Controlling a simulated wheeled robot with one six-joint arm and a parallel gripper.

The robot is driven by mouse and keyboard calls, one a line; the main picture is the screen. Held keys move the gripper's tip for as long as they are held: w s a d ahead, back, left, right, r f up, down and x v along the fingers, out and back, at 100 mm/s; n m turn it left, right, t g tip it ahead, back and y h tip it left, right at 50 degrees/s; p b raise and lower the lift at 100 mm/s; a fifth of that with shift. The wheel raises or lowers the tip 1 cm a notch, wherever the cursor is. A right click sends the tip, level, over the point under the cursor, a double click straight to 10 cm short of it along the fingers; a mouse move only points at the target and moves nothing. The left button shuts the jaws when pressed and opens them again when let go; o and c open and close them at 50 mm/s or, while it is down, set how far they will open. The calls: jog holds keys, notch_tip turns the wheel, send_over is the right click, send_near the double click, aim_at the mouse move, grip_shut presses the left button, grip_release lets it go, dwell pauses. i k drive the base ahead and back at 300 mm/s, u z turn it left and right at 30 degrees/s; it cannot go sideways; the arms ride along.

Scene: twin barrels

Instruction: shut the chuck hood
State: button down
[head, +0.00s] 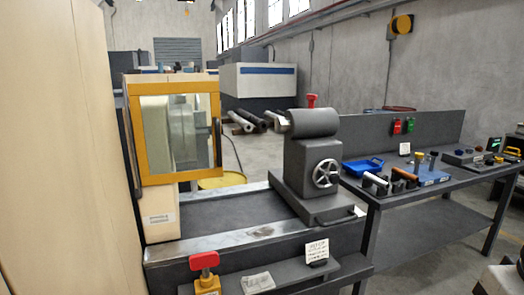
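The chuck hood (181,91) is a yellow-framed clear panel at the left end of the lathe in the head view. It stands upright against the cream headstock (160,222), with a dark upright handle (217,142) at its right edge. Grey round machine parts show dimly through the clear pane. I cannot tell from this view whether the hood is fully shut. My gripper is not in view.
The grey tailstock (312,160) with its handwheel stands on the lathe bed, right of the hood. A red-topped yellow item (205,272) stands on the front ledge. A tool bench (430,185) is at right. A tall cream panel (55,150) fills the left edge.

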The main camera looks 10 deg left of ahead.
aim_at(135, 91)
jog(key=z, duration=0.5)
jog(key=k, duration=1.15)
jog(key=u, duration=0.1)
jog(key=i, duration=0.6)
jog(key=u, duration=0.6)
jog(key=i, duration=1.05)
jog(key=z, duration=0.4)
